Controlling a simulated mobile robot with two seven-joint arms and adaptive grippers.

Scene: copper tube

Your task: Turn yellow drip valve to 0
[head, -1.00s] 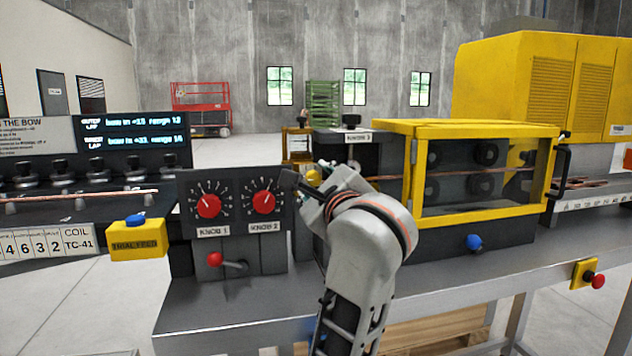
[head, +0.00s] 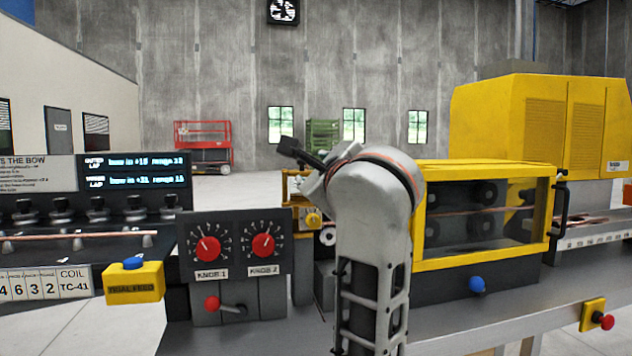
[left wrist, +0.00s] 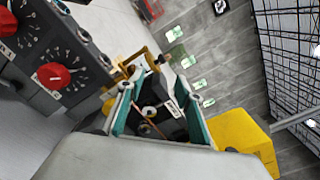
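The yellow drip valve (head: 313,218) is a small yellow knob behind and right of the knob panel, partly beside my arm in the head view. A yellow piece (left wrist: 108,106) shows beside the left finger in the left wrist view; I cannot tell if it is the valve. My left gripper (head: 293,151) is raised above and a little left of the valve, apart from it. In the left wrist view its teal-padded fingers (left wrist: 156,88) are spread, with nothing held between them. The valve's scale is too small to read. My right gripper is out of view.
The panel (head: 236,243) with two red knobs stands left of my arm, with a red-tipped lever (head: 212,303) below. A yellow-framed guard box (head: 485,262) stands close on the right. Space above the panel is clear.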

